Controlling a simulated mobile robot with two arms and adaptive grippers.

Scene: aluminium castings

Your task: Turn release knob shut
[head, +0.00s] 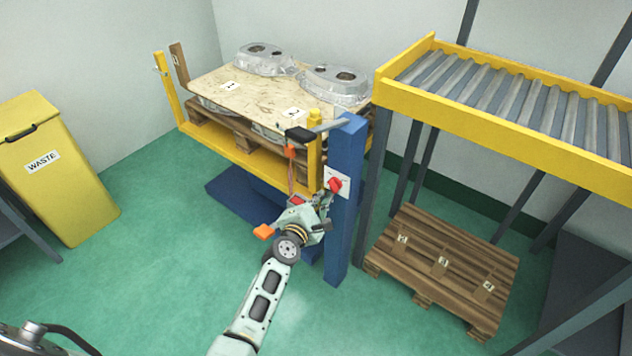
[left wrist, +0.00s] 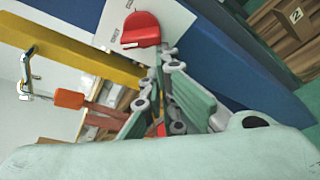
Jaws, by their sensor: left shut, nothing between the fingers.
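The red release knob (head: 335,185) sits on a white plate (head: 343,176) on the blue post (head: 346,215) at the right of the lift table. In the left wrist view the red knob (left wrist: 141,29) shows at the top, beside the blue post, on the white plate with small labels. My left gripper (head: 326,196) is just below the knob in the head view. Its fingers (left wrist: 163,75) are shut with nothing between them, close to the knob; whether they touch it I cannot tell. My right gripper is not in view.
Castings (head: 334,84) lie on a board (head: 240,95) on the yellow-framed lift. A roller conveyor (head: 500,95) stands to the right, with an empty pallet (head: 440,265) under it. A yellow waste bin (head: 50,165) stands at left. Green floor between is clear.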

